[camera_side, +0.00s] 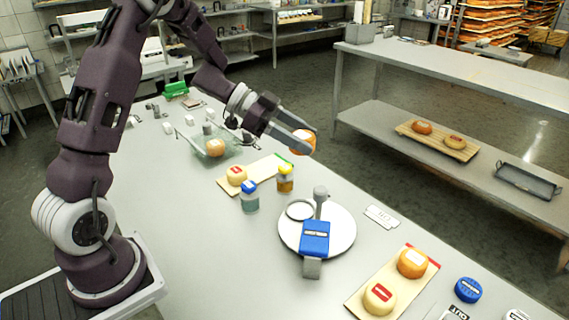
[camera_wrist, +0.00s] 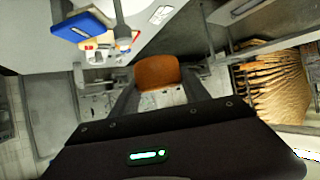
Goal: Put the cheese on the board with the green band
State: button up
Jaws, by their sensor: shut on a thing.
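My gripper (camera_side: 300,139) is shut on an orange cheese wheel (camera_side: 303,141) and holds it above the table. The held cheese also shows between the fingers in the wrist view (camera_wrist: 157,73).
A white round plate with a blue device (camera_side: 316,238) is nearer. A red-banded board (camera_side: 360,301) holds two cheeses. A clear tray (camera_side: 190,145) with another cheese lies behind.

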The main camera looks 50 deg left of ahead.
jog(key=w+a+f+n+t+y, duration=0.3)
jog(key=a+f+n+t+y, duration=0.15)
jog(key=a, duration=0.65)
jog(key=n+y, duration=0.3)
jog(key=n, duration=0.1)
send_over(262, 169)
jog(key=d, duration=0.1)
notch_tip(262, 169, down, 3)
jog(key=f, duration=0.6)
jog(key=a+f, duration=0.1)
jog(key=f, duration=0.3)
jog(key=shift+f, duration=0.3)
jog(key=shift+f, duration=0.15)
jog(key=o, duration=1.6)
jog(key=shift+o, duration=0.2)
